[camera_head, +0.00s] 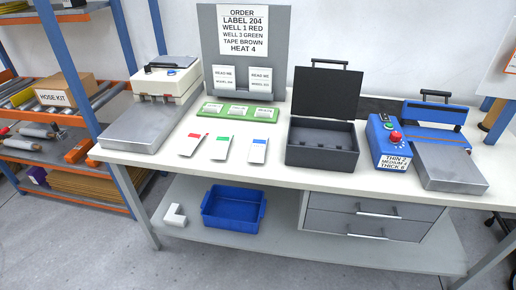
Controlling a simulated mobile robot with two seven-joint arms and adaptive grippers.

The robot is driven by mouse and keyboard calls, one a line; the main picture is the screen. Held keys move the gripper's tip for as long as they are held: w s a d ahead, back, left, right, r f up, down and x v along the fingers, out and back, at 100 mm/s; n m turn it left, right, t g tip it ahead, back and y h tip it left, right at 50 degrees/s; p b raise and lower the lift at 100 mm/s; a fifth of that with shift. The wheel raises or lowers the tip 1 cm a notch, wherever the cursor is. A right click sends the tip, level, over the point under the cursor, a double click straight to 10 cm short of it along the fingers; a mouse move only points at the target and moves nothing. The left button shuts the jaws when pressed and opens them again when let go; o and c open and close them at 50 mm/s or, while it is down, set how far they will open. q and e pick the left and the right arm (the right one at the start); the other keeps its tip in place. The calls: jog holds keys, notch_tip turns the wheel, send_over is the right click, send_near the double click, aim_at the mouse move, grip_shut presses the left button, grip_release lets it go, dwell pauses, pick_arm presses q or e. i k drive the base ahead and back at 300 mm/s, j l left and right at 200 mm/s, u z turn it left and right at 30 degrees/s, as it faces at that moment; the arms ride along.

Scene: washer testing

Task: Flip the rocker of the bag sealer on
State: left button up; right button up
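A blue bag sealer (380,140) stands on the right of the workbench, with a blue arm (435,112) and black handle behind a grey metal plate (449,167). Its control box carries a red round control (395,136), small controls behind it, and a label (394,162) reading THIN 2, MEDIUM 4, THICK 6. A similar white machine (166,82) stands at the left, with a black handle, a small blue part on top and a grey plate (140,128). The rocker is too small to make out or its position to tell. Neither gripper is in view.
An open dark case (322,150) stands left of the blue sealer. Red, green and blue-marked packets (224,148) lie mid-bench before a green tray (211,108) and an order board (243,28). A blue bin (233,208) sits on the lower shelf. The bench's front strip is clear.

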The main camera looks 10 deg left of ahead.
aim_at(385, 117)
jog(key=i+j+z, duration=0.15)
jog(key=i, duration=0.4)
jog(key=i+j+z, duration=0.1)
jog(key=i+j, duration=0.15)
jog(key=i, duration=0.25)
